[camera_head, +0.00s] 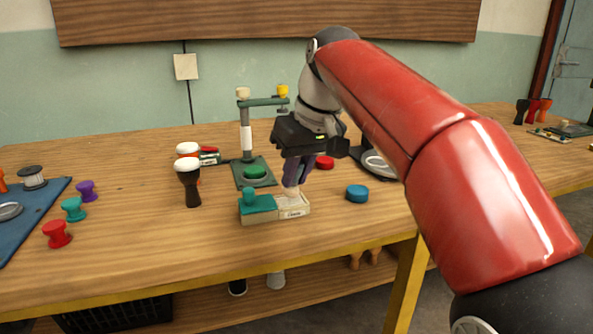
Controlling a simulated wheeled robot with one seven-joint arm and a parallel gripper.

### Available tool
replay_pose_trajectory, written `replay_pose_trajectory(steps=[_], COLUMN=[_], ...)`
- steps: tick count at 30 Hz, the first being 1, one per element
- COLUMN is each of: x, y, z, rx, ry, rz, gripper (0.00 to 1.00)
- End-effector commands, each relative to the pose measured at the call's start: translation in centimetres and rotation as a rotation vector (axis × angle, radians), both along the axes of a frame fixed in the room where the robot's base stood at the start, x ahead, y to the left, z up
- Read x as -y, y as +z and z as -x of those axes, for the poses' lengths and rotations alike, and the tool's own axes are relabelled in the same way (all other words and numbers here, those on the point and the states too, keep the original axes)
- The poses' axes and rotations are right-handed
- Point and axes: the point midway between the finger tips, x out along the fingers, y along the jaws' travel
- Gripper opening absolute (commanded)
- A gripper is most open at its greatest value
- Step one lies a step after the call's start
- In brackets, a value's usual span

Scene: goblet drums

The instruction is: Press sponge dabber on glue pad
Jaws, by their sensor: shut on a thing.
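My gripper (298,168) points down near the middle of the table, shut on the sponge dabber (291,191). Only the dabber's pale lower end shows clearly below the dark purple fingers. The glue pad (298,212) is a small beige box with a label on its front right and a teal block with a knob on its left part. The dabber's lower end is at the right part of the box. I cannot tell whether it touches the pad surface, which is mostly hidden.
Behind the box stands a green press stand (247,145) with a round green pad. A small white-topped black drum (189,182) stands left of the box. A blue disc (357,193) and a red disc (324,162) lie to the right. Coloured spools (57,234) stand at left.

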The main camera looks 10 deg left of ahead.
Motion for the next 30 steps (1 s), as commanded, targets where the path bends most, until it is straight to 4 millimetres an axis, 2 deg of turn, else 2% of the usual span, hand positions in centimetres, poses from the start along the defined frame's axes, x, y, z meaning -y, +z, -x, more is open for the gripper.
replay_pose_trajectory(steps=[30], x=[0.01], y=[-0.97], z=[0.00], rx=[-0.001], ry=[0.000], rz=[0.001], gripper=[0.00])
